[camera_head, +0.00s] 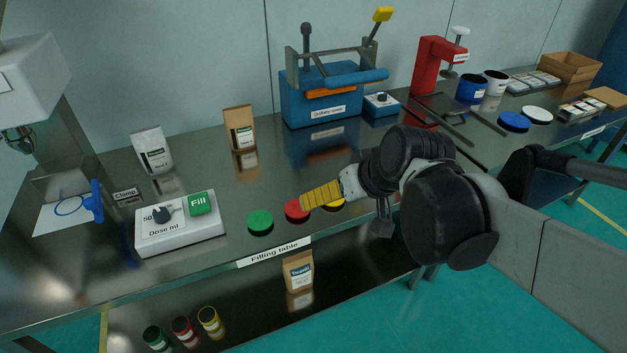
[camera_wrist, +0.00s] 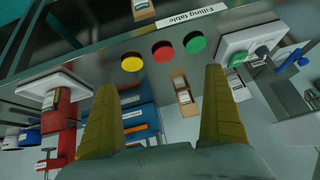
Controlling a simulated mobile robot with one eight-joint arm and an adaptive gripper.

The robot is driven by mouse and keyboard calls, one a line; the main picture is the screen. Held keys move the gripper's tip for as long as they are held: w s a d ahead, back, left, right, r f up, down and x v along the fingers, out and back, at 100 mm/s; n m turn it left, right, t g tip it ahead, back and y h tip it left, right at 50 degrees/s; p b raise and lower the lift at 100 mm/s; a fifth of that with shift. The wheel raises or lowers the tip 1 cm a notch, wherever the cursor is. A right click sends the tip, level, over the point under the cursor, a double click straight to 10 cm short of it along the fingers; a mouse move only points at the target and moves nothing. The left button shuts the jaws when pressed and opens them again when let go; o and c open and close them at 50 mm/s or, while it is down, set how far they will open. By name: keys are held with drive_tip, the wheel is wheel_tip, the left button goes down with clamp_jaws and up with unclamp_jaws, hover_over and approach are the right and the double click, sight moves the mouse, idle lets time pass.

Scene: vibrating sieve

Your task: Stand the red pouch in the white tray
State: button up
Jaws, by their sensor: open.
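My gripper (camera_head: 322,193) has yellow fingers and is open, with nothing seen between them. It is above the front of the filling table, by the red and yellow discs; both fingers also show in the wrist view (camera_wrist: 161,82). A white, flat, tray-like thing (camera_wrist: 70,80) lies at the left of the wrist view. A small item with a white and green label (camera_wrist: 52,98) shows at it; I cannot tell whether it is a red pouch or whether it stands inside. My arm hides this area in the head view. No pouch is clearly red in the head view.
A white pouch (camera_head: 152,150) and a brown pouch (camera_head: 240,128) stand at the back. Green (camera_head: 260,221), red (camera_head: 296,209) and yellow (camera_head: 335,205) discs line the front edge. A white dose box (camera_head: 180,232) is left. A blue machine (camera_head: 320,105) and red press (camera_head: 428,65) stand behind.

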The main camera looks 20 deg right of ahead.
drive_tip(key=s+a+h, duration=0.1)
drive_tip(key=s+a, duration=0.1)
drive_tip(key=s, duration=0.6)
drive_tip(key=shift+f, duration=0.35)
idle(0.5)
